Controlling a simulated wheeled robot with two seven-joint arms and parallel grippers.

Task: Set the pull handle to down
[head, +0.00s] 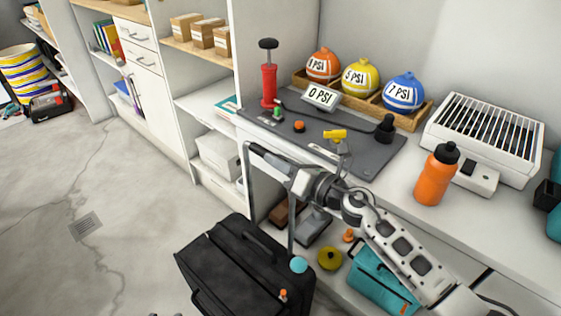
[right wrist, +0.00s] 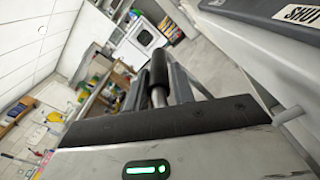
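A black wheeled suitcase (head: 235,262) stands on the floor in front of the shelving in the head view. Its grey pull handle (head: 268,157) is raised on two long bars, well above the case. My right gripper (head: 299,180) is at the right end of the handle's top bar and overlaps it in the picture. In the right wrist view, a dark grip-like piece on a metal shaft (right wrist: 158,75) shows between grey parts just beyond the gripper body. The finger gap is not clear, so I cannot tell whether the gripper is shut on the handle. My left gripper is out of view.
A counter beside my right arm holds a red pump (head: 268,82), a grey board (head: 362,140), an orange bottle (head: 437,177) and a white heater (head: 487,130). A teal bag (head: 372,278) sits under it. The floor (head: 90,180) to the left is clear.

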